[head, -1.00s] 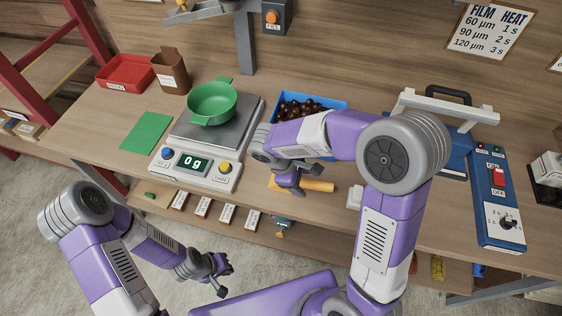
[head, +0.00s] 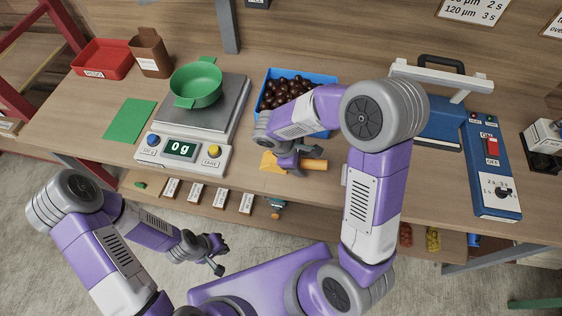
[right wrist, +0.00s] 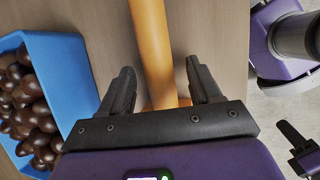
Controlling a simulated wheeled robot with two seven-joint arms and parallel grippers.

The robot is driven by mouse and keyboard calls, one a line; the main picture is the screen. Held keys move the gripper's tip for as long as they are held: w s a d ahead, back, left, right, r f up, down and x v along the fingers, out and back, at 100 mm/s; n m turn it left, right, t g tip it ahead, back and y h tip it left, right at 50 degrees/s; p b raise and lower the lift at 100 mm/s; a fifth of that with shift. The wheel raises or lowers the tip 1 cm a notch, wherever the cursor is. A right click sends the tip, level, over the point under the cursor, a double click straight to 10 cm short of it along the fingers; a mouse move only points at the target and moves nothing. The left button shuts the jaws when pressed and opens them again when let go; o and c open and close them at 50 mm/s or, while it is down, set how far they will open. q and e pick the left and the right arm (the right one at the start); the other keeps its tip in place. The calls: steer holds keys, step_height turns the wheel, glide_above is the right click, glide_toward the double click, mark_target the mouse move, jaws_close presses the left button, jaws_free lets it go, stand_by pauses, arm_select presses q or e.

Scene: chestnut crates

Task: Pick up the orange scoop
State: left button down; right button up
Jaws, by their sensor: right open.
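The orange scoop (head: 313,165) lies on the wooden bench in front of the blue bin, its handle pointing right in the head view. My right gripper (head: 294,161) is over it and partly hides it. In the right wrist view the scoop's handle (right wrist: 151,45) runs between the two fingers of my right gripper (right wrist: 160,75), which is open with a gap on both sides. The scoop's head end is mostly hidden there behind the gripper body. My left gripper (head: 216,256) is empty, in front of and below the bench edge, its fingers apart.
The blue bin (head: 330,77) of chestnuts stands just behind the scoop. Left are a scale (head: 182,150) with a green pan (head: 196,84) and a green mat (head: 130,120). A blue sealer (head: 436,122) and switch box (head: 492,170) stand right. Small labelled boxes line a lower shelf.

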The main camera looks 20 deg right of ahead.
jaws_close()
step_height(320, 180, up, 10)
steer(key=p, duration=0.2)
steer(key=shift+p, duration=0.4)
